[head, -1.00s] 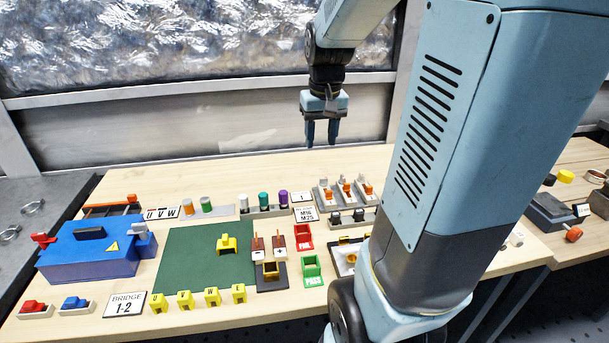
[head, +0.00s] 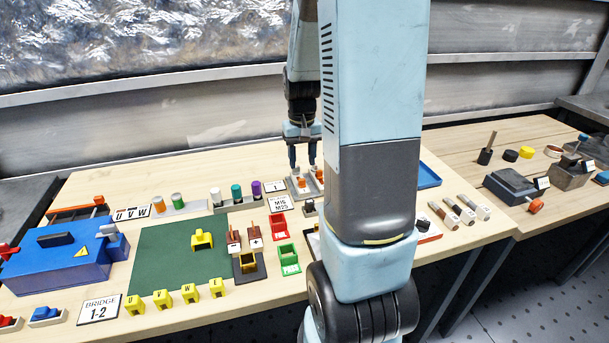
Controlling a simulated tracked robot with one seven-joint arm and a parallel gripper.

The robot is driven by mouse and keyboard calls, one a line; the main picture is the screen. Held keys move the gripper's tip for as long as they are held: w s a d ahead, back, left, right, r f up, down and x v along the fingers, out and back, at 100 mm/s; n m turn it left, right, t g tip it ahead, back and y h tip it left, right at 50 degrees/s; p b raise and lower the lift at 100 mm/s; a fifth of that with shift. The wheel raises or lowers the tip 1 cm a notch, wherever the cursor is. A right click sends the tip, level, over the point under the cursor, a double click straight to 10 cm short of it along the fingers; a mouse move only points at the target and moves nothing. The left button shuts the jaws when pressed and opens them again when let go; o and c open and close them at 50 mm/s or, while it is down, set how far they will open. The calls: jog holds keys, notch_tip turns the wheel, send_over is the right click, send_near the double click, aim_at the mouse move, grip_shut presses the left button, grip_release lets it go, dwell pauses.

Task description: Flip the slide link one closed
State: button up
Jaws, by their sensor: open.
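My gripper (head: 302,163) is open and points down, with its two fingers apart. It is low over a grey tray (head: 293,194) that holds orange-and-white switch-like pieces at the back of the table. One orange piece (head: 301,183) shows just below the fingers, and another (head: 320,176) is at the right, partly hidden by my arm. I cannot tell whether the fingers touch any piece. Which piece is slide link one, and its position, are not clear. A card marked 1 (head: 275,187) stands just left of the tray.
A blue box (head: 50,260) and green mat (head: 165,265) lie at the left. A rack with white, teal and purple cylinders (head: 237,202) stands left of the tray, and red (head: 279,225) and green (head: 288,258) holders in front. My arm hides the table's right middle.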

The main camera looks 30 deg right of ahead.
aim_at(302, 179)
jog(key=shift+f, duration=3.1)
jog(key=shift+c, duration=0.2)
grip_shut()
